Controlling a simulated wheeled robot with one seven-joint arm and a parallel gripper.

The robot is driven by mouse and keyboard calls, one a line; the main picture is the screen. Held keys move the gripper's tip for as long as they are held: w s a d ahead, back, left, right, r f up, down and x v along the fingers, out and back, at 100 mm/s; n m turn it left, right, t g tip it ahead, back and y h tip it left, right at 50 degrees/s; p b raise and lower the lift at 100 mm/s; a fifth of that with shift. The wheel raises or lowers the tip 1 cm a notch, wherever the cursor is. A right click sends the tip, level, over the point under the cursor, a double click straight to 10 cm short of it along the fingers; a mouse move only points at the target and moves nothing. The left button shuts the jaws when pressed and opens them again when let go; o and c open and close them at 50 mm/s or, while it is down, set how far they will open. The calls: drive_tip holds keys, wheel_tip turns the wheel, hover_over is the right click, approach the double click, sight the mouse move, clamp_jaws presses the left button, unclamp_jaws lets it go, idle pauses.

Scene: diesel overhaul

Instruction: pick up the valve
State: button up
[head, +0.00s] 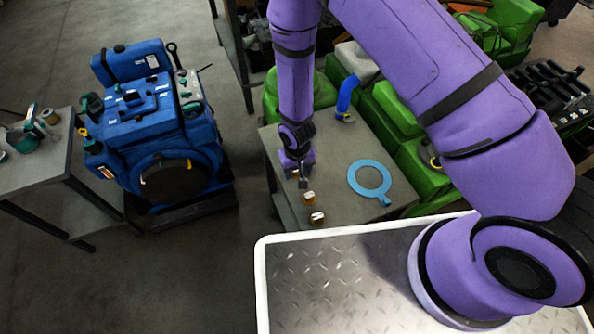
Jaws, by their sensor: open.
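My gripper (303,180) points down at the left part of a grey table (341,158). It is open. Three small brass-coloured pieces with pale tops stand in a row near the table's left edge: a far one (296,174) partly hidden by my gripper, a middle one (308,197), and a near one (317,217). My gripper is right by the far piece and just beyond the middle one. I cannot tell whether it touches either. The pieces are too small to tell which, if any, is the valve.
A flat light-blue ring with a tab (370,180) lies right of the small pieces. A blue bent pipe (346,100) stands at the table's back. Green machinery (416,165) borders the right. A blue engine (145,115) stands left, with open floor between.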

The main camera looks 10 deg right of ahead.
drive_tip(key=shift+c, duration=0.3)
drive_tip(key=c, duration=0.7)
drive_tip(key=shift+c, duration=0.2)
drive_tip(key=shift+r, duration=0.1)
